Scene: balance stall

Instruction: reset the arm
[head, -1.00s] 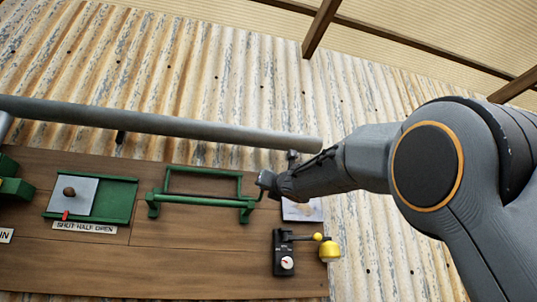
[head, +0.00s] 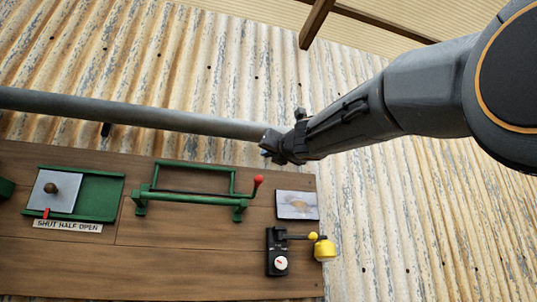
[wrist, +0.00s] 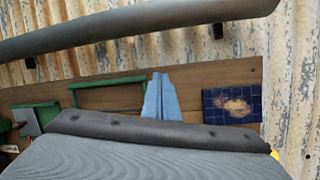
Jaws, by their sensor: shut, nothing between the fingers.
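My gripper (head: 268,150) is at the end of my raised arm, in front of the right end of the grey pipe in the head view. In the wrist view its light blue fingers (wrist: 160,97) are together with nothing held, standing in front of the wooden board. The green frame (head: 190,198) on the board has a red-knobbed lever (head: 258,181) at its right end, apart from and below the gripper. The frame also shows in the wrist view (wrist: 108,82).
The grey pipe (head: 130,115) crosses above the wooden board (head: 150,257). Corrugated wall (head: 400,220) lies beyond.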

